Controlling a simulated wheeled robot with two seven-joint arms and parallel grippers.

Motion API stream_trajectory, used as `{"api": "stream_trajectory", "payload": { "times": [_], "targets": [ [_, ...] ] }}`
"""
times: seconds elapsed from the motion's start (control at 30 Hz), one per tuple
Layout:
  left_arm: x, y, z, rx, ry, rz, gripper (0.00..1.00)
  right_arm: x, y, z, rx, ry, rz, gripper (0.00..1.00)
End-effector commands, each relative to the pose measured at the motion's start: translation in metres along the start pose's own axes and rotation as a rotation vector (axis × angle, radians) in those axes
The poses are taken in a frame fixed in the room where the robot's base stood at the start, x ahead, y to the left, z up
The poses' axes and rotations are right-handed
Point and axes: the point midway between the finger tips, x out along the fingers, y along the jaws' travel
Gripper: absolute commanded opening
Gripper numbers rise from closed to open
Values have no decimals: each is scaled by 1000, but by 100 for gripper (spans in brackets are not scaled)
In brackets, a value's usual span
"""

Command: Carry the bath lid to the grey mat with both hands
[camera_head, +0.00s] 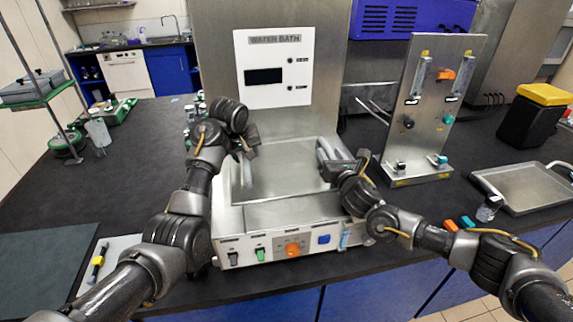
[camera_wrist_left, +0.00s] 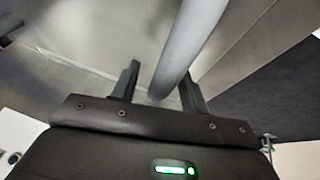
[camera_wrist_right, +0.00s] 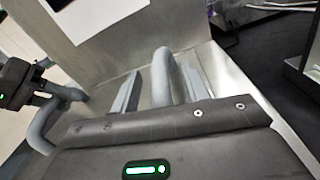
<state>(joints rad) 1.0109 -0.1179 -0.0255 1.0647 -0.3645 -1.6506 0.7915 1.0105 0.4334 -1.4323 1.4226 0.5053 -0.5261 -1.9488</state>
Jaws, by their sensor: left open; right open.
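The metal bath lid (camera_head: 275,172) lies flat on the water bath (camera_head: 262,243) in the middle of the head view. It has a thick grey bar handle at each side. My left gripper (camera_head: 247,151) is open at the left handle; in the left wrist view the handle (camera_wrist_left: 187,45) runs between its two fingers. My right gripper (camera_head: 330,168) is open at the right handle; in the right wrist view that handle (camera_wrist_right: 164,72) stands between its fingers. Whether any finger touches a handle I cannot tell. The dark grey mat (camera_head: 42,262) lies at the front left of the bench, bare.
A metal panel with flow tubes (camera_head: 432,110) stands right of the bath. A metal tray (camera_head: 525,188) and a yellow-lidded black bin (camera_head: 535,115) are farther right. A white pad with a yellow-and-black tool (camera_head: 98,262) lies between mat and bath. A green stand (camera_head: 40,98) is far left.

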Motion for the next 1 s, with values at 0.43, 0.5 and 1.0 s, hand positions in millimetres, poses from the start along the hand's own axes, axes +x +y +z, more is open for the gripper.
{"api": "stream_trajectory", "payload": {
  "times": [0.43,0.5,1.0],
  "targets": [
    [10,0,0,0,0,0,45,10,0,0,1,1,0,46],
    [10,0,0,0,0,0,40,10,0,0,1,0,0,40],
    [10,0,0,0,0,0,0,10,0,0,1,1,0,0]
  ]
}}
